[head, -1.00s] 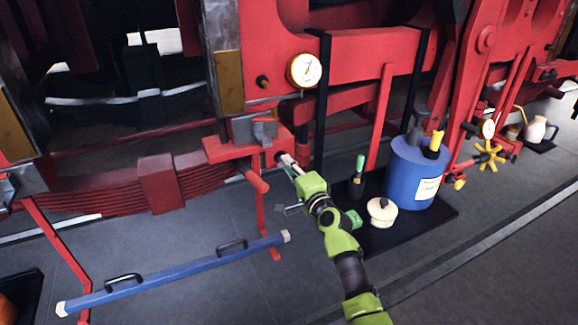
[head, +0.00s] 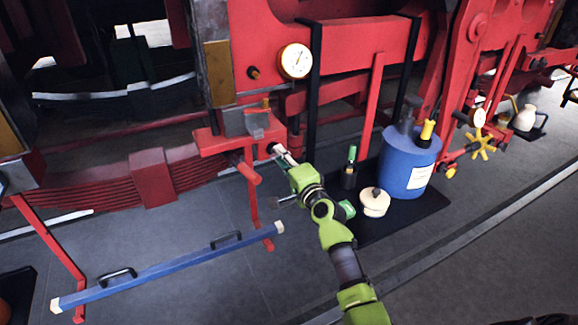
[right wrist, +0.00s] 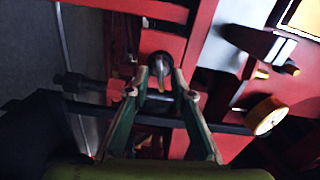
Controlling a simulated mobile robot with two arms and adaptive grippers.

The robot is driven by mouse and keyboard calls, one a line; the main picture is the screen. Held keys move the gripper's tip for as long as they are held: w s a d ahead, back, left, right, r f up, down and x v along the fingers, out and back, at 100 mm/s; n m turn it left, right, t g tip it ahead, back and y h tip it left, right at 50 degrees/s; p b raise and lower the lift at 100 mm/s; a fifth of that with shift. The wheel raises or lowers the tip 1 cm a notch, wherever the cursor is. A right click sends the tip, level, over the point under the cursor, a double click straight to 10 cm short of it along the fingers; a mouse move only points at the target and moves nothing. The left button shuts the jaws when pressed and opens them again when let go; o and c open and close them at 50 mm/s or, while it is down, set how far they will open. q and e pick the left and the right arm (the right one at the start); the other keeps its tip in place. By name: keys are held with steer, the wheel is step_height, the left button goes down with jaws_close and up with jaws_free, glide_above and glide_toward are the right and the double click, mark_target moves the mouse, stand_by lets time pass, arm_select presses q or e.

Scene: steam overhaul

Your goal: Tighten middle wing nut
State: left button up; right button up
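My right gripper (head: 275,150) is at the right end of a red bracket (head: 212,144) on the locomotive's side. In the right wrist view, its two green fingers with tan tips (right wrist: 161,74) stand apart. A round grey metal end (right wrist: 159,63) with a bright upright piece below it shows between the tips; it may be a wing nut, but its shape is unclear. I cannot make out contact between the fingers and it. In the head view the gripper hides this spot. My left gripper is not in view.
A white gauge (head: 295,61) is above the bracket. A blue drum (head: 402,165), a cream lidded pot (head: 374,202) and a dark bottle (head: 349,175) stand on a black mat (head: 425,206). A blue bar (head: 170,267) with handles crosses the front left. A yellow handwheel (head: 481,144) is at right.

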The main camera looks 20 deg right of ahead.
steer(key=s, duration=1.1)
steer(key=shift+s+d, duration=0.2)
steer(key=shift+s, duration=0.1)
